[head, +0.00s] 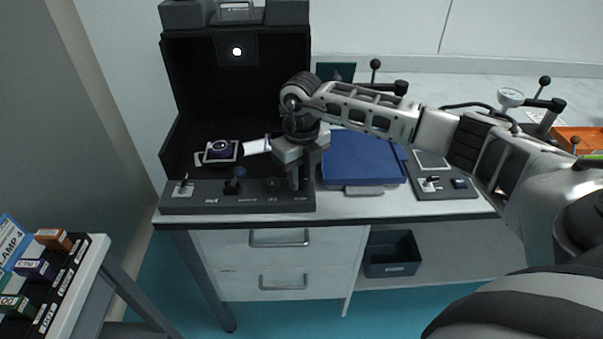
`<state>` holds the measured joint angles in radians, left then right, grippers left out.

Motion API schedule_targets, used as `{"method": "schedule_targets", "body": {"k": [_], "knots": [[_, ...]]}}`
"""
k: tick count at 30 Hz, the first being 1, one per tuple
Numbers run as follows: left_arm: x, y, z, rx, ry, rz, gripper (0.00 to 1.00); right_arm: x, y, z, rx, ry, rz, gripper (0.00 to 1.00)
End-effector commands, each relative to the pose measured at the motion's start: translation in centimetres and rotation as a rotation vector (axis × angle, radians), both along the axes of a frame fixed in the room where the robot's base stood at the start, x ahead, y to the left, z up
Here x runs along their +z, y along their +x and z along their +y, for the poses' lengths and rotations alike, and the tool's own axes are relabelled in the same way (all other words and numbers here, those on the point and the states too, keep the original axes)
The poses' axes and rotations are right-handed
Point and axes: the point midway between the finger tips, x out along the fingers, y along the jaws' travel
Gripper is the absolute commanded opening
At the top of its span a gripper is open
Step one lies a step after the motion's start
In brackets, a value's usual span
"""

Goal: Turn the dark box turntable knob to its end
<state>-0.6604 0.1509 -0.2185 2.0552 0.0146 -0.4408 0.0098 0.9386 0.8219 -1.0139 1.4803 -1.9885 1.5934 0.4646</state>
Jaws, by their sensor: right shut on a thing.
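The dark box (235,196) stands open at the table's left end, its front panel carrying small controls. My right gripper (294,184) points down at the right end of the front panel. Its fingers are shut on the turntable knob, which they mostly hide, so I cannot tell how far it is turned. A blue-topped joystick-like control (234,181) and a small lever switch (183,187) stand to the left on the panel. My left gripper is out of view.
A blue case (362,158) lies right of the dark box, under my right arm. A second control panel (444,187) lies further right. A dial gauge (510,97) stands behind, near an orange tray (580,139). A rack of labelled boxes (62,288) stands at lower left.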

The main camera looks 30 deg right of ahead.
Motion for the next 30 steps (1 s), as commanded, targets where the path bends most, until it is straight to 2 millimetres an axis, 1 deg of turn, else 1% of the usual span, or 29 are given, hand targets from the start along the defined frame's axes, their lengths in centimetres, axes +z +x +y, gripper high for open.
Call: {"method": "schedule_targets", "body": {"k": [30], "knots": [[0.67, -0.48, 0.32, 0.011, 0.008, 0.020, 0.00, 0.30, 0.11, -0.01, -0.969, 0.000, -0.002, 0.04]]}}
